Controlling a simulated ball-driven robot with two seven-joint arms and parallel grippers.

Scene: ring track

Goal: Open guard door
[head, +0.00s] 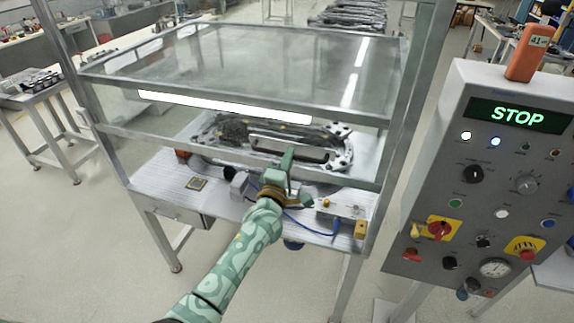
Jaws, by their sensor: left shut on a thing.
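The guard door (225,152) is a clear panel in a grey metal frame on the front of a glass-topped cabinet. Its lower bar crosses the front above the work table, with an open gap beneath it. My left gripper (286,165), on a green patterned arm, reaches up to this lower bar and is shut on the guard door there. The fingers hide part of the bar, so the exact grip is hard to see. A dark metal part (270,140) lies inside, behind the panel. My right gripper is not in view.
A control panel (480,180) with a lit green STOP display stands close on the right, with an orange device (528,52) on top. The work table (160,180) carries small items and a blue cable (312,231). Open floor lies at the left.

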